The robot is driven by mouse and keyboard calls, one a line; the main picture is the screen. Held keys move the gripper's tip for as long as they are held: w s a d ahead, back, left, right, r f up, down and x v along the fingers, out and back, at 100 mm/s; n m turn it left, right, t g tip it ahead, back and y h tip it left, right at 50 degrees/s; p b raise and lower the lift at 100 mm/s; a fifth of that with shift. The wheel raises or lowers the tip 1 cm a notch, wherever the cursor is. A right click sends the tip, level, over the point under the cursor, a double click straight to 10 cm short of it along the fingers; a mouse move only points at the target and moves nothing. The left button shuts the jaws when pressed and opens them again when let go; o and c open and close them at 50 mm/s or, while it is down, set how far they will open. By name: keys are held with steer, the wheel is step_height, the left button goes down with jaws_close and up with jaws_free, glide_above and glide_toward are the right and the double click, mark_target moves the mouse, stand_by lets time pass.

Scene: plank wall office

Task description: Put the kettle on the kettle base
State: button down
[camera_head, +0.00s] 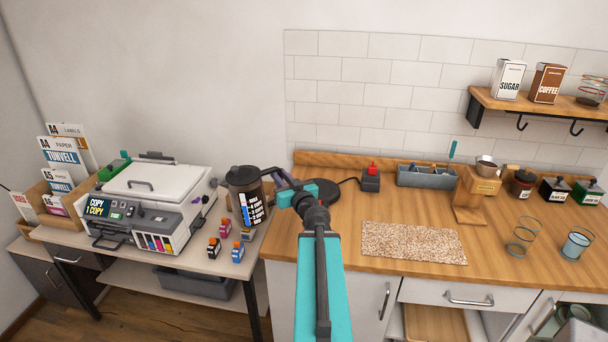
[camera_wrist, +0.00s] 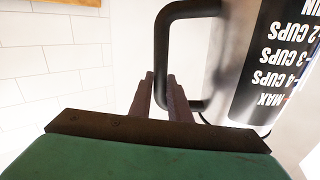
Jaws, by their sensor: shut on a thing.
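The kettle (camera_head: 242,181) is a grey and dark jug with a black cup-scale panel, left of the counter's left end in the head view. It looks upright and seems held up near the printer table's right edge; its exact height is unclear. My gripper (camera_head: 283,183) is shut on its black handle. In the wrist view the fingers (camera_wrist: 163,95) are at the handle (camera_wrist: 163,45), and the kettle body (camera_wrist: 224,65) is to the right. The kettle base (camera_head: 322,191) is a black disc on the counter's left end, partly hidden by my arm, and bears nothing visible.
A cord runs from the base to a black block with a red top (camera_head: 370,178). A speckled mat (camera_head: 414,242) lies on the wooden counter (camera_head: 480,285). A printer (camera_head: 155,205) and small ink bottles (camera_head: 226,228) stand on the left table, with a gap before the counter.

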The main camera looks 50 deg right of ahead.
mark_target(237, 188)
steer(key=w+a+f+n+y+b, duration=0.1)
steer(key=w+a+n+y, duration=0.25)
steer(key=a, duration=0.55)
steer(key=w+a+f+n+t+y, duration=0.15)
steer(key=w+a+y, duration=0.25)
steer(key=a, duration=0.4)
steer(key=w+a+f+n+y+b, duration=0.1)
steer(key=w+a+n+y, duration=0.25)
steer(key=a, duration=0.55)
steer(key=a+f+n+g+y, duration=0.2)
steer(key=a+y, duration=0.1)
steer(key=a, duration=0.5)
steer(key=s+a+f+n+g+y, duration=0.1)
steer(key=a+f+n+g+y, duration=0.1)
steer(key=a, duration=0.7)
steer(key=a+f+n+g+y+b, duration=0.1)
steer(key=a+f+n+g+y, duration=0.1)
steer(key=a+y, duration=0.4)
steer(key=a+n+g, duration=0.1)
steer(key=a, duration=0.2)
steer(key=shift+s+a+f, duration=0.2)
steer(key=shift+s+a, duration=0.05)
steer(key=shift+a+g+y, duration=0.15)
steer(key=shift+g+y, duration=0.1)
steer(key=shift+y, duration=0.05)
